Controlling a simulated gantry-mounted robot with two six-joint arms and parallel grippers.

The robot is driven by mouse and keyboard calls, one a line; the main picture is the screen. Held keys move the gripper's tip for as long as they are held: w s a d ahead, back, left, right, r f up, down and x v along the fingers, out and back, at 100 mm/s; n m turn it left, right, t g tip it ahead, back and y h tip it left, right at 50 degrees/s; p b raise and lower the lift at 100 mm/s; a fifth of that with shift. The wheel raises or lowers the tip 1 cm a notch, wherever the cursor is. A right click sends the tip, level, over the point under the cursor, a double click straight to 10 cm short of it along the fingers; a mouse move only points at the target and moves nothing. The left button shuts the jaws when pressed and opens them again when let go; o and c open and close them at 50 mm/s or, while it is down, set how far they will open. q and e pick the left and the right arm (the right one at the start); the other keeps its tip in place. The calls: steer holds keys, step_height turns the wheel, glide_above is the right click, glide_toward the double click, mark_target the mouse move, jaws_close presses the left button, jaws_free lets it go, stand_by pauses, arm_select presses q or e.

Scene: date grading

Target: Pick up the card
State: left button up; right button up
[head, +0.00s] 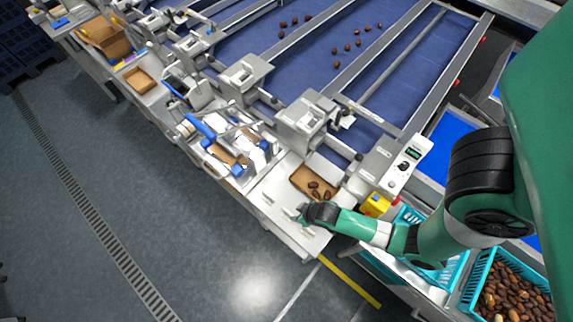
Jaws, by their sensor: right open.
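My right gripper (301,214) is over the white bench top (268,190) near its front edge, with its arm coming in from the right. It is open, and I see nothing held in it. The fingers are small and pale here, and the area between them is hard to make out. I cannot clearly pick out a card; a pale one would blend with the white bench around the fingertips. My left gripper is not in view.
A brown tray (301,178) with several dates (314,185) lies just behind the gripper. A control box (404,163) and a yellow box (376,205) stand to the right. Teal crates, one full of dates (512,296), are at lower right. Blue conveyor lanes (310,66) run behind.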

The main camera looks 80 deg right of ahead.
mark_target(290, 214)
steer(key=b+x, duration=0.5)
steer(key=shift+s+a+f, duration=0.15)
steer(key=shift+s+f, duration=0.15)
steer(key=shift+w+f, duration=0.4)
steer(key=shift+f, duration=0.05)
steer(key=b+x, duration=0.1)
steer(key=x, duration=0.4)
steer(key=shift+w, duration=0.2)
steer(key=shift+c, duration=0.2)
jaws_close()
